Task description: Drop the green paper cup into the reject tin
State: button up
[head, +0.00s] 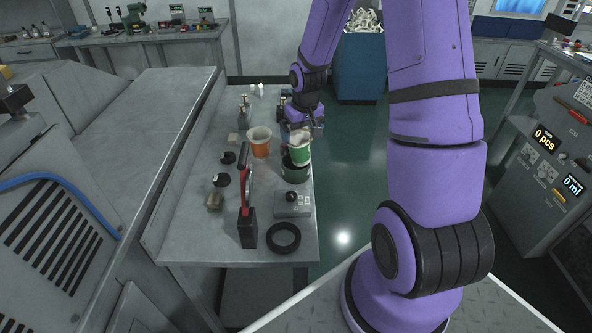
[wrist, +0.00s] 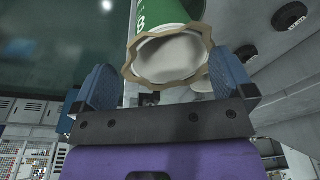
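The green paper cup (head: 301,154) has a white inside and a brownish, wavy rim. My gripper (head: 302,129) is at its rim, with one finger on each side. In the wrist view the cup (wrist: 168,14) lies between the two fingers (wrist: 168,68), its mouth facing the camera, and the fingers appear to be against it. The cup looks slightly tilted and sits at the mouth of a dark green tin (head: 294,174), which appears to be the reject tin. I cannot tell how far the cup's base is inside the tin.
An orange cup (head: 260,144) stands just left of the tin. The bench's right edge is close to the tin.

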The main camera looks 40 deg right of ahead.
notch_tip(320, 180, up, 11)
jog(key=s, duration=0.1)
jog(key=shift+s+a+f, duration=0.15)
jog(key=shift+s, duration=0.15)
dwell(0.5)
jog(key=s+a+r+t, duration=0.2)
jog(key=s+a+r, duration=0.6)
jog(key=s+r, duration=0.45)
jog(key=s+a+r, duration=0.2)
jog(key=s+r, duration=0.1)
jog(key=s, duration=0.3)
jog(key=s+a+r+n+t, duration=0.1)
jog(key=s+a+r, duration=0.1)
jog(key=s, duration=0.4)
jog(key=shift+s+a+r+n, duration=0.2)
jog(key=shift+a+r+n, duration=0.15)
jog(key=shift+r, duration=0.4)
